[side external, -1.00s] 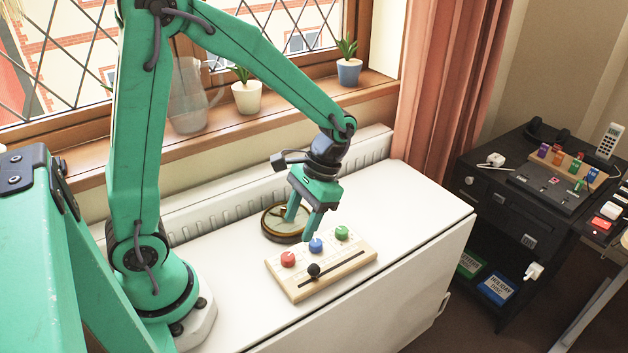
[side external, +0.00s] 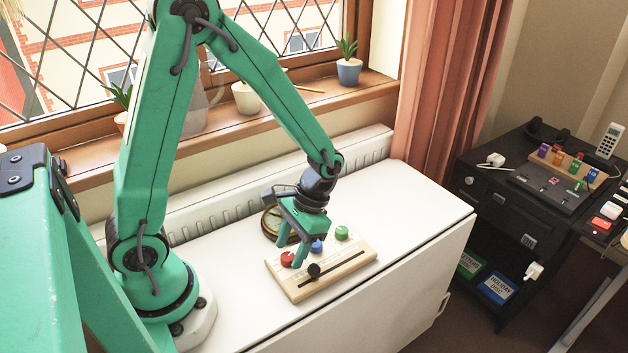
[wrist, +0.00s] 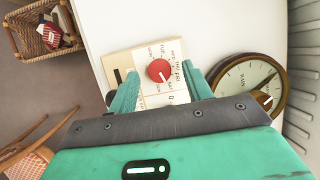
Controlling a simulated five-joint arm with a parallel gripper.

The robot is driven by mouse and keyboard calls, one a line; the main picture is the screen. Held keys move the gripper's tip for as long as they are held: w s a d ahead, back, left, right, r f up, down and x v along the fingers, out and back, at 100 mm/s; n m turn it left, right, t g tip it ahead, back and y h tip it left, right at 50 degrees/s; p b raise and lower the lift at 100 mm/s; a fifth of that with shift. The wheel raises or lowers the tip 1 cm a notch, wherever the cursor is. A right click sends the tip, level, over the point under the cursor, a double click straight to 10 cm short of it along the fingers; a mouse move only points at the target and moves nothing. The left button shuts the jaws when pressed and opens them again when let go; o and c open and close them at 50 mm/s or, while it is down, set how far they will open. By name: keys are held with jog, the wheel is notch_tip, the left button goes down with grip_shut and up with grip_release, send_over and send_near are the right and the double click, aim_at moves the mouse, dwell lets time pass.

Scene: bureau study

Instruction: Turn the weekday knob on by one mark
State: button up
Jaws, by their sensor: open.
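The wooden panel (side external: 345,268) lies on the white top with red (side external: 287,259), blue (side external: 317,246) and green (side external: 342,233) knobs. In the wrist view the red knob (wrist: 158,70) has small weekday-like lettering around it and a short white pointer line toward the lower right. Which mark it points at is too small to tell. My gripper (side external: 291,250) is open over the panel's left end, pointing down. In the wrist view its fingers (wrist: 160,86) stand on either side of the red knob, with no clear contact.
A black slider knob (side external: 314,270) sits in a slot along the panel's front. A brass-rimmed round dial (wrist: 250,82) lies close behind the panel. The white top (side external: 420,205) is clear to the right. A wicker basket (wrist: 38,40) is on the floor.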

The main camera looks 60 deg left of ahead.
jog(key=shift+s+f, duration=0.25)
jog(key=shift+f, duration=0.25)
jog(key=c, duration=1)
jog(key=shift+d+m, duration=0.1)
jog(key=shift+m, duration=1.3)
jog(key=o, duration=1)
